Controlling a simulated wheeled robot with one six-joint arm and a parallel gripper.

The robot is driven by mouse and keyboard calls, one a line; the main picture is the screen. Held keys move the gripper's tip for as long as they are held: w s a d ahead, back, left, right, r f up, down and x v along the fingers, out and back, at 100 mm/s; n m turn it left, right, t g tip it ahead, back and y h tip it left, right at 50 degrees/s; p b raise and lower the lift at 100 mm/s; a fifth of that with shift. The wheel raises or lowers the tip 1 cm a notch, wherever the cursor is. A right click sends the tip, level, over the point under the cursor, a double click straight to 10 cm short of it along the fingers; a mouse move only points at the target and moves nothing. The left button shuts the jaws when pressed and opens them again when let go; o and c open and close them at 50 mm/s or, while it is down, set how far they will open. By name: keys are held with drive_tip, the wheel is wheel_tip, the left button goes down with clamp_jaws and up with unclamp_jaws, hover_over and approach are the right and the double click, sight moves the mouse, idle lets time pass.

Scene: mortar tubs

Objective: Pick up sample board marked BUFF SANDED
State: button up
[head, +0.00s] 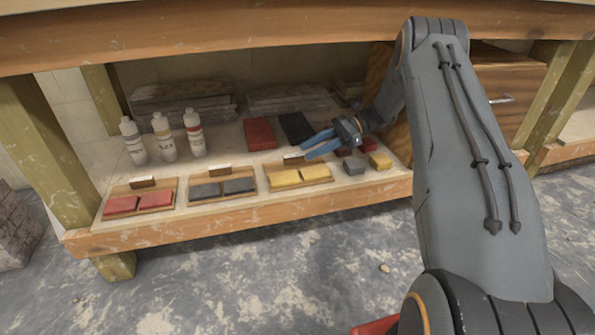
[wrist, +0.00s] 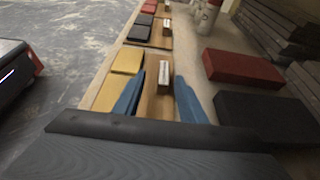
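A wooden sample board (head: 274,169) with two yellow-buff blocks (head: 285,178) lies at the right end of a row of three boards on the low shelf. A small label card stands at its back edge; its words are too small to read. In the wrist view, the board (wrist: 155,104) shows its yellow blocks (wrist: 128,61) at the left and the card holder (wrist: 164,76) between my fingers. My gripper (head: 318,143) has blue fingers and is open above the board's back part. It also shows in the wrist view (wrist: 160,88). Whether the fingers touch the board I cannot tell.
The grey-block board (head: 222,198) and red-block board (head: 120,213) lie to the left. Three bottles (head: 163,137) stand behind. A red slab (head: 260,134) and a black slab (head: 296,128) lie near my gripper. Loose small blocks (head: 380,160) lie right. The tabletop (head: 200,38) overhangs.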

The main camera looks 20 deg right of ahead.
sight(294, 155)
drive_tip(key=b+x, duration=0.1)
drive_tip(key=x, duration=0.1)
drive_tip(key=b+x, duration=0.1)
drive_tip(key=x, duration=0.1)
drive_tip(key=b+x, duration=0.1)
drive_tip(key=x, duration=0.1)
drive_tip(key=shift+w+a, duration=0.25)
drive_tip(key=shift+w, duration=0.1)
clamp_jaws()
